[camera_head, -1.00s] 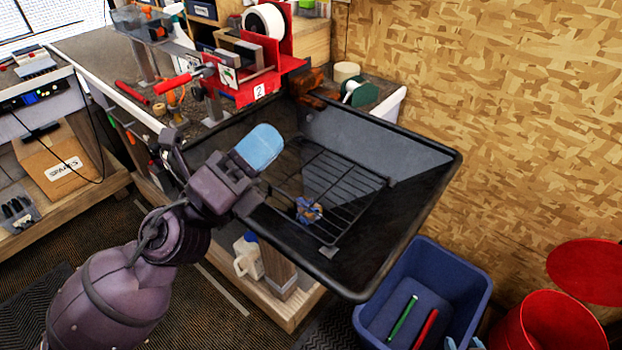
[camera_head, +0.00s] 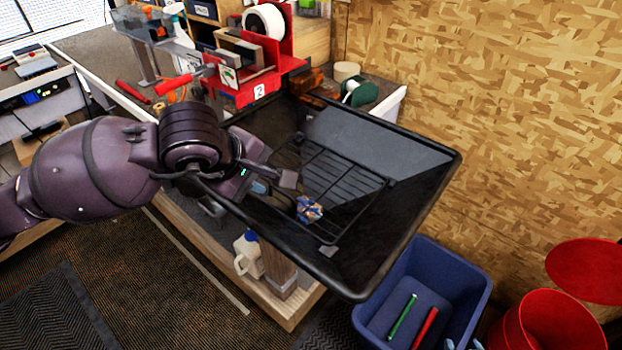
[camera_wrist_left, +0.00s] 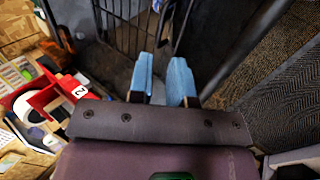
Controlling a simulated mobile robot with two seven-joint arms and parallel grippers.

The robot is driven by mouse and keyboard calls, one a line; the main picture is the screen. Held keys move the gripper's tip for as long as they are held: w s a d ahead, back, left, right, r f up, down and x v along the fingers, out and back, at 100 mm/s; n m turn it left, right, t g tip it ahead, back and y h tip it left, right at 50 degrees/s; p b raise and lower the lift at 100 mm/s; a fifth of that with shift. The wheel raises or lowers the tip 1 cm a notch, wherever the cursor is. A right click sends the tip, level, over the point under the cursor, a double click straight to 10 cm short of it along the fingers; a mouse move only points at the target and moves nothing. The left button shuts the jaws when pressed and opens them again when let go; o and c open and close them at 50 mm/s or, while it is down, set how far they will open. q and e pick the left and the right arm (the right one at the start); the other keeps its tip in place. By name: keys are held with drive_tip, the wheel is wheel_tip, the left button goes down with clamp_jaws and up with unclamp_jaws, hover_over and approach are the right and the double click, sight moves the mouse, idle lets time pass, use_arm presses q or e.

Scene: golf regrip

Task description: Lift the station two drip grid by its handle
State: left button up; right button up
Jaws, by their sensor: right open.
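The drip grid (camera_head: 345,190) is a black wire rack lying in the black tray (camera_head: 436,180) below the station marked 2 (camera_head: 259,91). A small crumpled blue and tan piece (camera_head: 308,209) sits on it. My left gripper (camera_head: 275,184) is over the tray's left side, at the grid's left edge. In the left wrist view its blue fingertips (camera_wrist_left: 162,78) are apart, with nothing clearly between them, and grid bars (camera_wrist_left: 125,30) show beyond. I cannot make out the handle clearly. My right gripper's pale blue fingertips (camera_head: 463,344) show apart at the bottom edge.
A blue bin (camera_head: 470,275) with a green and a red grip stands below the tray's right corner. Red buckets (camera_head: 550,325) are at the lower right. A white jug (camera_head: 247,257) is under the bench. The wood-chip wall bounds the right.

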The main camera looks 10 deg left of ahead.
sight(284, 193)
use_arm(q)
drive_tip(key=x, duration=0.6)
drive_tip(key=shift+p, duration=0.35)
drive_tip(key=p+x, duration=0.1)
drive_tip(key=x, duration=0.2)
drive_tip(key=shift+f, duration=0.25)
drive_tip(key=shift+w+d+f, duration=0.15)
drive_tip(key=shift+w+f, duration=0.1)
drive_tip(key=shift+f, duration=0.25)
use_arm(e)
drive_tip(key=shift+s+r, duration=0.15)
drive_tip(key=shift+r, duration=0.55)
use_arm(q)
drive_tip(key=shift+c, duration=0.4)
drive_tip(key=shift+c, duration=1.2)
clamp_jaws()
use_arm(e)
drive_tip(key=shift+w+r, duration=0.25)
drive_tip(key=shift+w, duration=0.1)
